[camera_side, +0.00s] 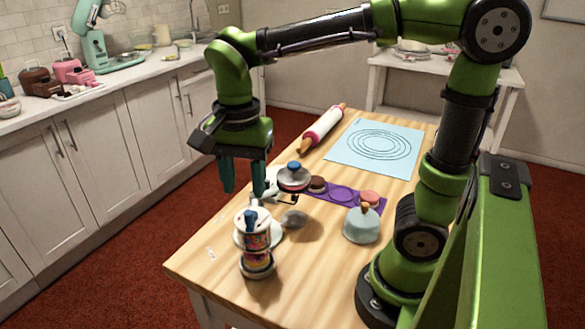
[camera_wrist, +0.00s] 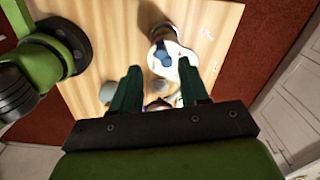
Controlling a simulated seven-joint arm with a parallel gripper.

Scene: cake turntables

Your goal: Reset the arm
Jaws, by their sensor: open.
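My gripper (camera_side: 243,176) hangs above the left edge of the wooden table (camera_side: 190,262), its two dark green fingers pointing down. The fingers are spread apart with nothing seen held between them. In the wrist view my gripper (camera_wrist: 162,88) also shows its fingers wide apart above the table. A patterned canister (camera_side: 257,242) with a blue-knobbed lid stands in front of the gripper.
A purple mat (camera_side: 343,194) with round treats, a grey-blue dome (camera_side: 362,226), a rolling pin (camera_side: 322,128) and a light blue ringed mat (camera_side: 345,153) lie on the table. The table's front right is bare near my base. Counters (camera_side: 130,88) line the left wall.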

